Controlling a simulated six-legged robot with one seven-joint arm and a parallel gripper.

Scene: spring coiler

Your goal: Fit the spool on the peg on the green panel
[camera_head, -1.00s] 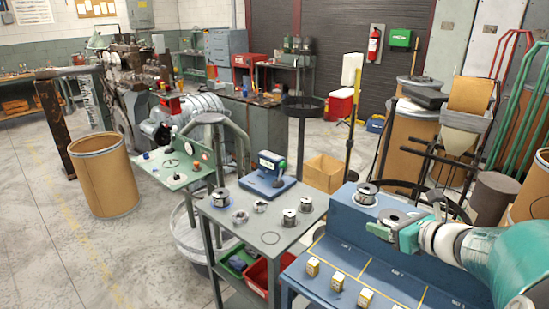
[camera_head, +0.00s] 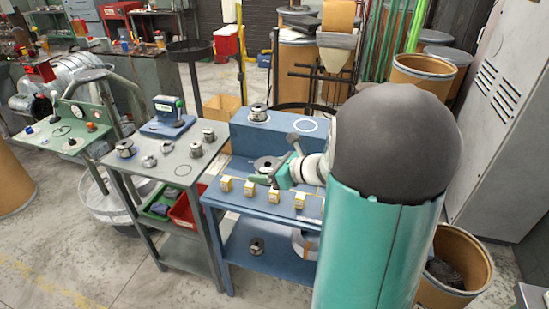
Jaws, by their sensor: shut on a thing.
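The green panel (camera_head: 45,143) slopes at the left, with knobs, a gauge and a dark ring drawn on it. A pale upright stub (camera_head: 54,96) stands at its upper edge; I cannot tell whether it is the peg. My gripper (camera_head: 275,176) is over the blue bench in the middle. It is shut on a grey metal spool (camera_head: 266,163), held flange up, partly hidden by the jaws. The spool is well to the right of the panel, with the grey table between them. I cannot tell its exact height above the bench.
The grey table (camera_head: 182,187) carries several other spools (camera_head: 125,148) and a blue device (camera_head: 168,117). Another spool (camera_head: 259,112) stands on the blue bench's raised back (camera_head: 281,127) beside an empty white ring. Yellow boxes (camera_head: 249,189) line the bench front. A post with a tray (camera_head: 190,50) rises behind the table.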

